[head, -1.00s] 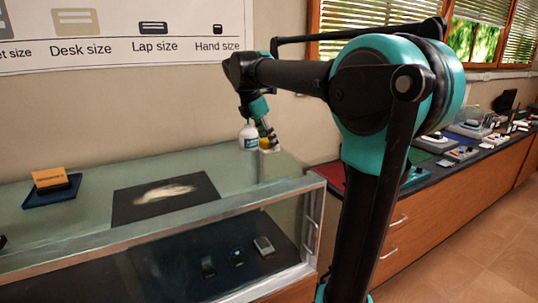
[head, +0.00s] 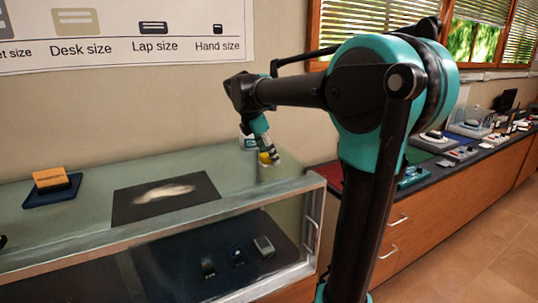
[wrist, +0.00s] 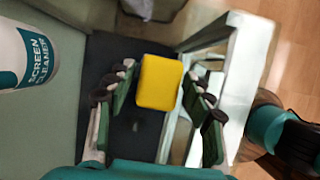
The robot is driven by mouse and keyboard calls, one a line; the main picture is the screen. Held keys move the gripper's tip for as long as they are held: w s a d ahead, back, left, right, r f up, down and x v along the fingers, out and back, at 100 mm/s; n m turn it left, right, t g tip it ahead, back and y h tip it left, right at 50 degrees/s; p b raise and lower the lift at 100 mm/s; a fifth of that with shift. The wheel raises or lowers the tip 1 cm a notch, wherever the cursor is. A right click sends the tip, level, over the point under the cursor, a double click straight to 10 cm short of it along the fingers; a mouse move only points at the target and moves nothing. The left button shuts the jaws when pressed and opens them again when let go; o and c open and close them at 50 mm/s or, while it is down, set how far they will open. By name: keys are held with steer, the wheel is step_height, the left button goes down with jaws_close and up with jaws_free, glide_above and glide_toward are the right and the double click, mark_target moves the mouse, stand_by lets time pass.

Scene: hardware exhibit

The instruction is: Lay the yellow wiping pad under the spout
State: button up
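The yellow wiping pad (wrist: 160,82) is a small rounded block between the fingertips of my gripper (wrist: 161,76) in the wrist view. In the head view the pad (head: 264,158) shows at the end of my gripper (head: 269,155), over the right end of the glass case. I cannot tell its exact height above the surface. A white bottle labelled screen cleaner (wrist: 28,58) stands left of my gripper in the wrist view; the arm partly covers it in the head view (head: 249,143). I cannot make out a spout.
The glass case (head: 85,229) has a metal edge on its right side. On its top lie a dark mat with a pale smear (head: 130,207) and an orange block (head: 50,178) on a dark blue tray (head: 40,200). A counter with exhibits runs along the right.

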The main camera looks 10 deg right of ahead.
steer(key=shift+o, duration=0.6)
steer(key=shift+r, duration=0.2)
steer(key=v, duration=1.2)
